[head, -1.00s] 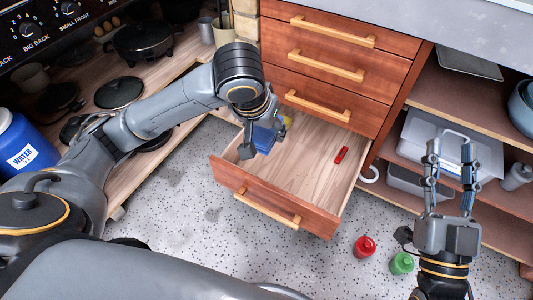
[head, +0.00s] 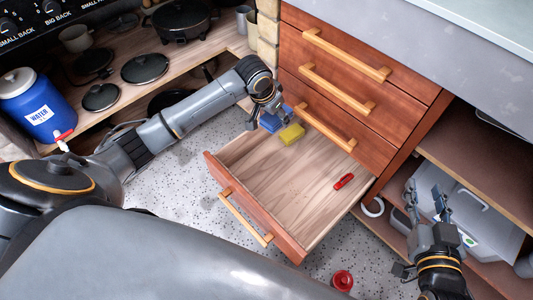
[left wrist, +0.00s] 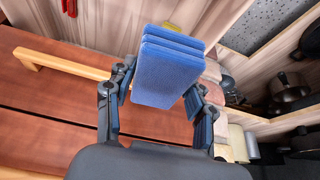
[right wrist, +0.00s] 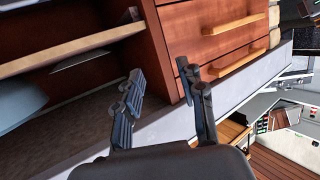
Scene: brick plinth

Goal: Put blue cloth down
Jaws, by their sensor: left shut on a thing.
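The blue cloth (head: 270,122) is folded in layers and sits between the fingers of my left gripper (head: 277,112). In the left wrist view the cloth (left wrist: 168,68) stands out beyond the fingertips. In the head view it is at the back left of the open drawer (head: 280,178), beside a yellow item (head: 291,134). I cannot tell whether the cloth touches the drawer. My right gripper (head: 427,197) is open and empty by the shelves at right. Its spread fingers also show in the right wrist view (right wrist: 160,95).
A small red item (head: 343,181) lies in the drawer, whose middle is bare. Closed drawers (head: 335,75) rise behind it. A red bottle (head: 343,280) stands on the floor. A blue water jug (head: 38,108) and pans (head: 145,68) are at left.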

